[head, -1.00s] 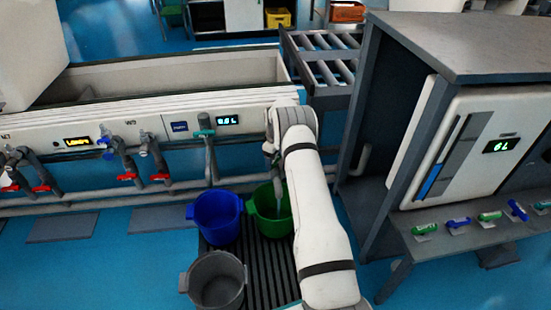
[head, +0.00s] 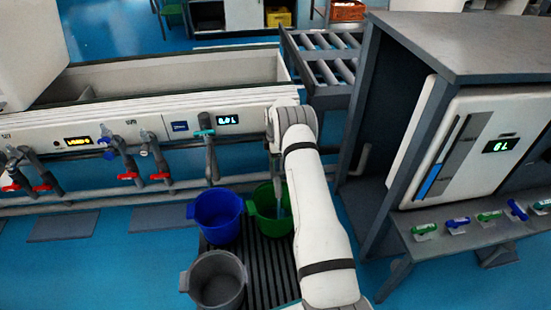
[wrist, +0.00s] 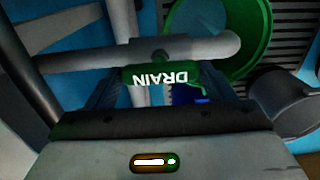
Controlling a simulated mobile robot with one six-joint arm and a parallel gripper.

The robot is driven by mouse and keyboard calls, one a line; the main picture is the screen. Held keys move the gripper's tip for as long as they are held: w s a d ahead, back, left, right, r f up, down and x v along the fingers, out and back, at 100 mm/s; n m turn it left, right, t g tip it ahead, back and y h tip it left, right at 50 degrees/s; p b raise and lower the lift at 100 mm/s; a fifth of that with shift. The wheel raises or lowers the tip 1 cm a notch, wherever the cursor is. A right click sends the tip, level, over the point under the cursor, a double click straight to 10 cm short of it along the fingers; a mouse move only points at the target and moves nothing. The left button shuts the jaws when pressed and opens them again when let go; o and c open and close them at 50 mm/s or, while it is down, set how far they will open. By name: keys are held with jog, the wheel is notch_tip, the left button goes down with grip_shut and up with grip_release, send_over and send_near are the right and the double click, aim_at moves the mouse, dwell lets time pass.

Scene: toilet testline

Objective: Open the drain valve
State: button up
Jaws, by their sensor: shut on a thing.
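The drain valve's green handle (wrist: 150,79) is in the wrist view, with the word DRAIN upside down on it. It lies along a grey horizontal pipe (wrist: 205,47). My gripper (wrist: 163,88) is shut on this handle, with a dark finger at each end of it. In the head view my white arm covers the valve and most of the gripper.
A green bucket (head: 268,222) stands below the arm, and it also shows in the wrist view (wrist: 258,50). A blue bucket (head: 217,217) and a grey bucket (head: 216,281) stand beside it. A grey cabinet (head: 350,130) stands close on the right.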

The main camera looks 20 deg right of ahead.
jog(key=shift+s, duration=0.1)
dwell(0.4)
jog(key=o, duration=1)
jog(key=shift+r+p, duration=1.4)
jog(key=shift+r, duration=2.45)
